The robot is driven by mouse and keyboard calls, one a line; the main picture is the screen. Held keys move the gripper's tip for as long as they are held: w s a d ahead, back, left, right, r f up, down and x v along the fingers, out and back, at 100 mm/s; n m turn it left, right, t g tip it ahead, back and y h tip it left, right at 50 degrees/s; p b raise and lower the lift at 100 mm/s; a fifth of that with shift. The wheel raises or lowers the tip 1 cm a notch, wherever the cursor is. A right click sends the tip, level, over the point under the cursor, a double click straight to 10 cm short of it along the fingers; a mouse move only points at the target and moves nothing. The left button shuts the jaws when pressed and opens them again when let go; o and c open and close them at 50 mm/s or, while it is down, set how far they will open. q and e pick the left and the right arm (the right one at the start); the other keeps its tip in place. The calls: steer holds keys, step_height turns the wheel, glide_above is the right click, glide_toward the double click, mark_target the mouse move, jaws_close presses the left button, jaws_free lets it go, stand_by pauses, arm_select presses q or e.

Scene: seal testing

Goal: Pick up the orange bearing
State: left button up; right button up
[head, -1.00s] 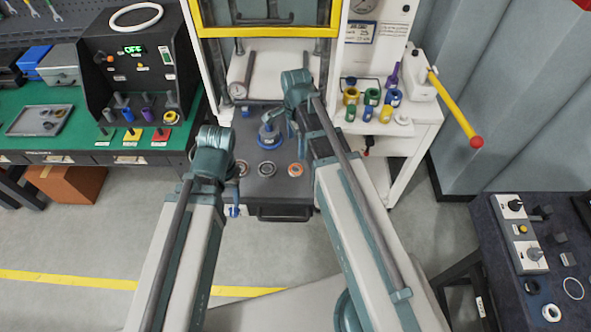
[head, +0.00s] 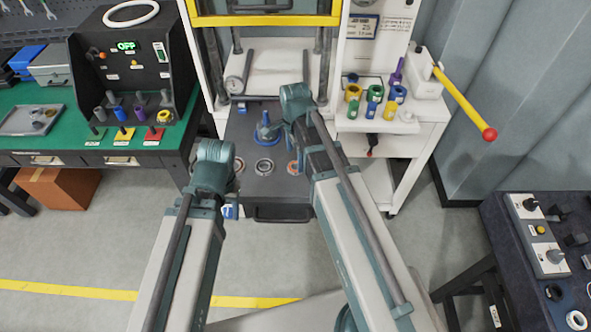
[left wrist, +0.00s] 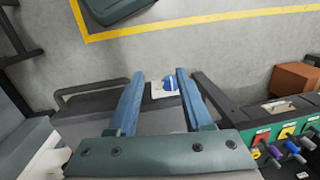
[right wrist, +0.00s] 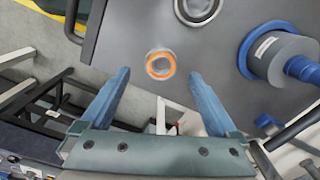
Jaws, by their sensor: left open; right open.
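The orange bearing (right wrist: 160,64), a ring with an orange band and pale centre, lies flat on the dark plate (right wrist: 135,25). In the right wrist view it appears between and slightly beyond my right fingertips (right wrist: 160,73); they are open and do not appear to touch it. In the head view the bearing (head: 292,168) is partly hidden by my right arm. My left gripper (left wrist: 160,74) is open and empty near the plate's front edge, by a blue-and-white label (left wrist: 168,87).
A grey ring (head: 264,166) lies beside the bearing, with another ring (head: 239,165) further left. A blue-based cylinder (head: 265,130) stands behind them. Press posts (head: 322,72) rise behind the plate. A white side shelf (head: 375,125) holds several coloured parts.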

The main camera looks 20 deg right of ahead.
mark_target(294, 163)
step_height(294, 163, down, 4)
steer(key=b, duration=0.4)
steer(key=shift+w+a+f, duration=0.1)
steer(key=shift+a+f, duration=0.05)
steer(key=shift+f, duration=0.1)
steer(key=shift+r, duration=0.1)
jaws_close()
